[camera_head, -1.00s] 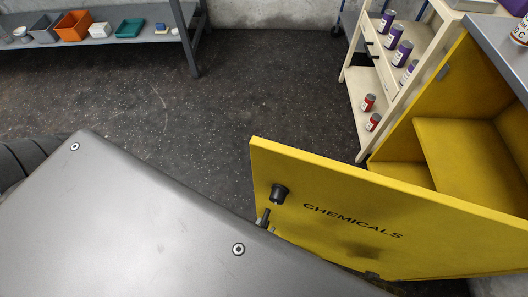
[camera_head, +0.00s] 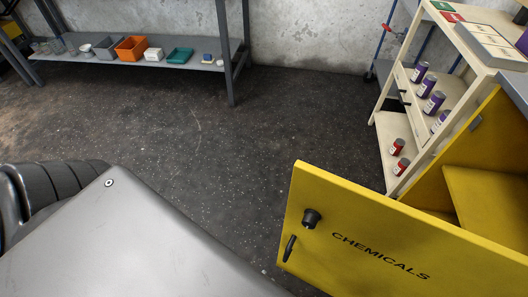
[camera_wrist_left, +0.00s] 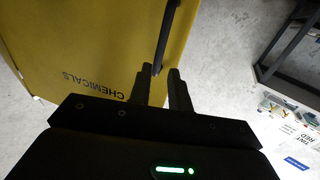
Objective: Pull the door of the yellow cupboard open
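The yellow cupboard (camera_head: 502,130) stands at the right in the head view. Its door (camera_head: 355,222), marked CHEMICALS, stands wide open, and part of the inside with a yellow shelf (camera_head: 485,200) shows. The door has a black round knob (camera_head: 311,218) and a dark bar handle (camera_head: 289,248). In the left wrist view the door (camera_wrist_left: 85,40) fills the upper left. My left gripper (camera_wrist_left: 160,72) is open there, its fingers apart at the lower end of the handle (camera_wrist_left: 166,35). It does not look closed on the bar. My right gripper is in neither view.
A cream shelf rack (camera_head: 440,95) with purple and red cans stands beside the cupboard. A grey bench (camera_head: 105,65) with small bins stands at the back left. The dark floor (camera_head: 210,150) between them is clear. My own grey body covers the lower left.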

